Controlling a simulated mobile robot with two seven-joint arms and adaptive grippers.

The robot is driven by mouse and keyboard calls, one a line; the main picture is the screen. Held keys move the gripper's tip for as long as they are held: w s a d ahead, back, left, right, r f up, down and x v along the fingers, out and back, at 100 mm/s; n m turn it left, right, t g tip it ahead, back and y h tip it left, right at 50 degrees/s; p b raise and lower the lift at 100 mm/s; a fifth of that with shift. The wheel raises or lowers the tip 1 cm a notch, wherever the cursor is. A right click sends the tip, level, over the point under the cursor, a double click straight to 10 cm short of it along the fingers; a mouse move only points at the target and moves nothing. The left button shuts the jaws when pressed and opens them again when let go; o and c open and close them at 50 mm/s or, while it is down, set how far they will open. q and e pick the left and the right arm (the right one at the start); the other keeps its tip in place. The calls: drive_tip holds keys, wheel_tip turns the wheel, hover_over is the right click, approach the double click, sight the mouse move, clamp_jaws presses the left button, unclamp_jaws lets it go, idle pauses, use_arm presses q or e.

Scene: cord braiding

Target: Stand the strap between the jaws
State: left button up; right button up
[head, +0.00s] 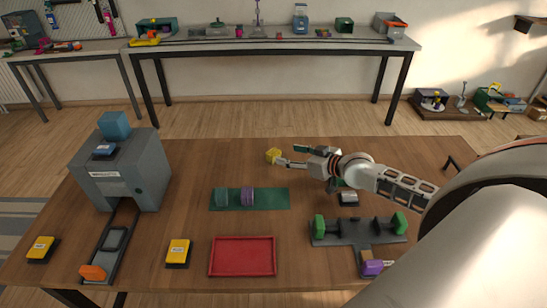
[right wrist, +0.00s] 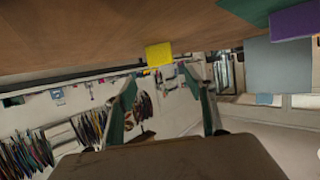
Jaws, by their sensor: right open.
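A dark grey fixture (head: 358,232) with two upright green jaws, a left jaw (head: 319,227) and a right jaw (head: 399,223), stands on the table at the front right. The space between the jaws looks empty. A small tan piece with a purple block (head: 372,267) is at its front edge; I cannot tell whether this is the strap. My right gripper (head: 289,156) is open and empty, low over the table behind the fixture, pointing left. A yellow block (head: 273,156) is just beyond its fingertips. In the right wrist view the yellow block (right wrist: 159,54) appears ahead of the open fingers (right wrist: 159,76).
A grey box machine (head: 125,172) stands at the left. A green mat (head: 270,198) holds a green and a purple piece. A red tray (head: 243,240) is at the front. Yellow-topped blocks (head: 178,252) and a small grey-white item (head: 348,198) lie around. Bare wood lies between them.

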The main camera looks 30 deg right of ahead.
sight(273, 151)
drive_tip(key=shift+b+x, duration=0.35)
drive_tip(key=shift+x, duration=2.75)
drive_tip(key=shift+s+a+f, duration=0.15)
drive_tip(key=shift+a, duration=0.05)
drive_tip(key=c, duration=1.2)
drive_tip(key=shift+c, duration=0.5)
